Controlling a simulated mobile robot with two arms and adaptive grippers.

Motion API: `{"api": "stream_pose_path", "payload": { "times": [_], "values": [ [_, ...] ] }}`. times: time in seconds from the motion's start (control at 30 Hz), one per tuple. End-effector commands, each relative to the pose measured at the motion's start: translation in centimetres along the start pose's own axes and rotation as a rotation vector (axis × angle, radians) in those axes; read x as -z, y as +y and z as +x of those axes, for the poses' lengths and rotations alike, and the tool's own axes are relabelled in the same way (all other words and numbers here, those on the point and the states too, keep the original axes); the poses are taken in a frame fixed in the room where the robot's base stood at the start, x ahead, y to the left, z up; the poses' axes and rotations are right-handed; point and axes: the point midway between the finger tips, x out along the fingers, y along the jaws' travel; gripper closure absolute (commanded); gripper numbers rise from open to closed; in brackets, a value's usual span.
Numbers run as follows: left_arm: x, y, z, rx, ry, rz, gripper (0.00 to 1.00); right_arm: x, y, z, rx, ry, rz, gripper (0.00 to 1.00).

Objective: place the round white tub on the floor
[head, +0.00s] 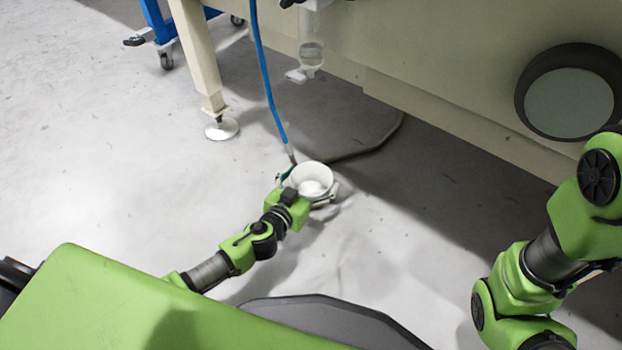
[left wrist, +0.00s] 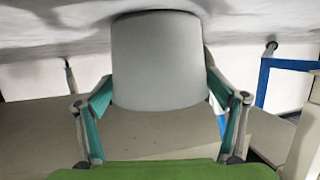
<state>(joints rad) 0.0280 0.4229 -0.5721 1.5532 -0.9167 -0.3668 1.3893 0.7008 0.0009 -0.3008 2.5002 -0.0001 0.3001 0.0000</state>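A beige machine (head: 450,100) overhangs the floor behind the tub, with a leg on a round foot (head: 222,129). A blue hose (head: 266,80) hangs down to just behind the tub. A blue wheeled frame (head: 160,22) stands far left. Floor left of the tub is clear.

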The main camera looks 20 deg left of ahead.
Motion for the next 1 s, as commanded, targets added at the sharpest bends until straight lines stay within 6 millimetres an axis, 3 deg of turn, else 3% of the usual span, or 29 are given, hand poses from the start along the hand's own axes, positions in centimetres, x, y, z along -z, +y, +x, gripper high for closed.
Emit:
{"api": "stream_pose_path", "payload": {
  "times": [0.47,1.0],
  "values": [
    [0.1,0.0,-0.5,0.000,-0.001,-0.001,0.04,-0.1,0.1,0.2,-0.001,0.000,-0.001,0.60],
    [0.1,0.0,-9.5,0.000,-0.001,-0.002,0.04,-0.5,0.3,1.4,-0.001,-0.001,-0.001,0.60]
  ]
}}
